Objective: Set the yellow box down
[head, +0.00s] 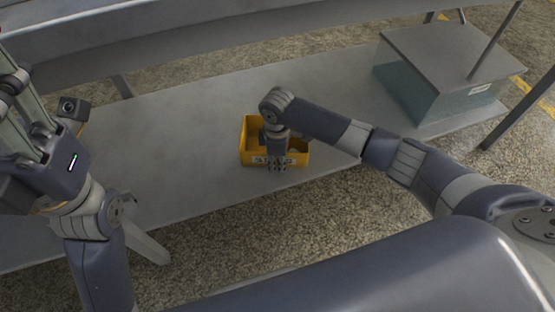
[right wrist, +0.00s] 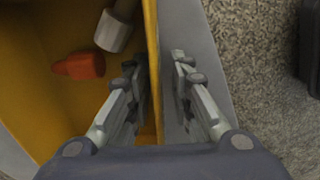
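The yellow box (head: 246,142) stands upright on the grey shelf (head: 190,119), near its front edge, with a white label on its front wall. My right gripper (head: 276,168) reaches down at that front wall. In the right wrist view, the right gripper (right wrist: 160,75) has one finger inside the box (right wrist: 40,118) and one outside. The fingers are apart, with the wall between them and a visible gap on the outer side. The box holds an orange-red piece (right wrist: 80,66) and a pale cylindrical piece (right wrist: 113,31). My left gripper (head: 22,100) is raised at the left, away from the box; its fingertips are not clear.
A grey-topped, greenish case (head: 440,75) stands on the shelf at the right. A grey beam (head: 200,35) crosses above the shelf's back. Thin posts stand at the right. The shelf is clear left of the box and between box and case.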

